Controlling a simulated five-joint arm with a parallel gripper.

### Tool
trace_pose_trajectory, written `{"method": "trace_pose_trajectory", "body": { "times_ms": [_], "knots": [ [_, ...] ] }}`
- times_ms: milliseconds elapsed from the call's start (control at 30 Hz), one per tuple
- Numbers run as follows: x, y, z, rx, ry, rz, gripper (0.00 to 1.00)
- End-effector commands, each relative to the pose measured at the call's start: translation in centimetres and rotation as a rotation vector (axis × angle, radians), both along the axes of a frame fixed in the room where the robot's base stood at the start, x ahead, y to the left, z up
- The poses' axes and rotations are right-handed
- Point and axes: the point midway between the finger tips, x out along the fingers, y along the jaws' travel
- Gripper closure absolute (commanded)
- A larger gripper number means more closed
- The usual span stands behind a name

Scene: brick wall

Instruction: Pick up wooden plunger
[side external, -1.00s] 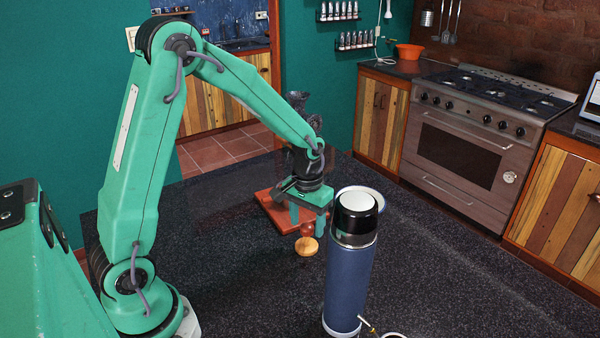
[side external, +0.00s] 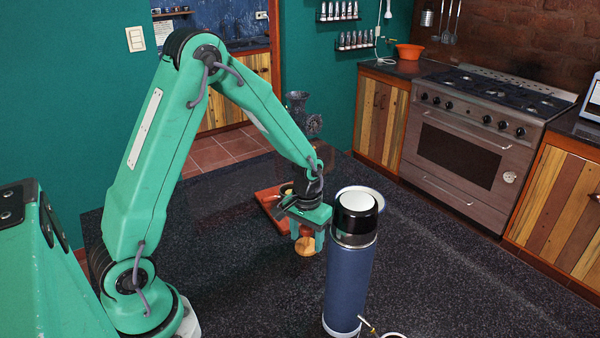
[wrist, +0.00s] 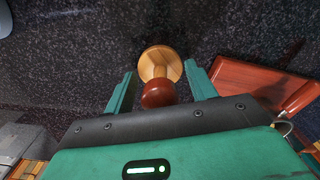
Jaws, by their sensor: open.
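The wooden plunger (side external: 306,245) stands on the dark speckled counter, with a pale round base and a reddish-brown knob. In the wrist view the plunger (wrist: 160,65) lies between the two fingers, its knob towards me. My gripper (wrist: 161,85) is open, with one finger on each side of the plunger and a visible gap on both sides.
A blue flask (side external: 348,280) with a black and white top stands close to the right of my gripper. A reddish wooden board (side external: 268,200) lies behind the gripper; it also shows at right in the wrist view (wrist: 245,80). A dark metal grinder (side external: 298,103) stands farther back.

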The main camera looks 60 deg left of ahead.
Motion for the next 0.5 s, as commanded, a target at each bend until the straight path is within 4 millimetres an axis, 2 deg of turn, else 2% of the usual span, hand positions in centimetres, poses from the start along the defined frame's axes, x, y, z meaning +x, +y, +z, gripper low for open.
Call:
{"method": "trace_pose_trajectory", "body": {
  "times_ms": [133, 367, 500],
  "knots": [
    [0.01, 0.00, 0.02, 0.000, 0.000, 0.000, 0.46],
    [0.01, 0.00, 0.03, 0.000, 0.000, 0.000, 0.91],
    [0.02, 0.00, 0.04, 0.000, -0.001, 0.000, 0.93]
  ]
}}
